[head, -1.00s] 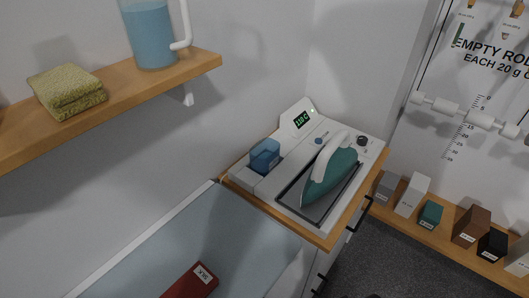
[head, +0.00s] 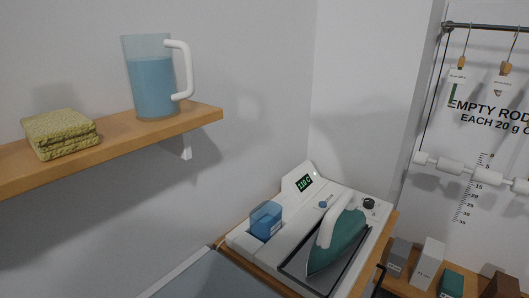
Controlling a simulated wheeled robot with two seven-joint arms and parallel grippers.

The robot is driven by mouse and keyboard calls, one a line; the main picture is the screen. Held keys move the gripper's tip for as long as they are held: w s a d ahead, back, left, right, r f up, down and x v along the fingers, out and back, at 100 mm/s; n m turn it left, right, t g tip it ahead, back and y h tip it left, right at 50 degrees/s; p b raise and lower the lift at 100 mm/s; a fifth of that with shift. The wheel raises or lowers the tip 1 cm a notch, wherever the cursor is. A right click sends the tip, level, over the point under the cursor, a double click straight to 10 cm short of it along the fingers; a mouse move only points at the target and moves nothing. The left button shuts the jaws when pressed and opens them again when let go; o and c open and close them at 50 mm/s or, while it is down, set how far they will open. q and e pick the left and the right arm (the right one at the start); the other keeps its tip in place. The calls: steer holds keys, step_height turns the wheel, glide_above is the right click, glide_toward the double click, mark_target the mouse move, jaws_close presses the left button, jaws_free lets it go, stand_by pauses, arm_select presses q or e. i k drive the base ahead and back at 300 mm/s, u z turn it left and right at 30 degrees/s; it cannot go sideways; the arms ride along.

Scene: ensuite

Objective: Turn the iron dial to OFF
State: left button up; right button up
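A teal iron with a white handle (head: 338,238) stands on a dark rest plate on a white ironing station (head: 272,252). At the station's back, a raised panel has a small display (head: 304,183) with green digits that seem to read 110 C. A black round dial (head: 369,203) sits at the back right corner of the station, and a small blue knob (head: 323,205) sits left of it. The dial's marking is too small to read. A blue translucent container (head: 266,221) sits at the station's left. Neither of my grippers is in view.
A wooden wall shelf (head: 205,113) at upper left holds a jug of blue liquid (head: 153,85) and a folded yellow-green cloth (head: 60,133). At right, a lower shelf holds several small boxes (head: 428,262). A rail with hanging tags (head: 486,28) is above.

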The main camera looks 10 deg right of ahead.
mark_target(369, 203)
steer(key=u, duration=2.25)
steer(key=k, duration=1.35)
steer(key=z, duration=1.95)
steer(key=i, duration=0.5)
steer(key=u, duration=0.1)
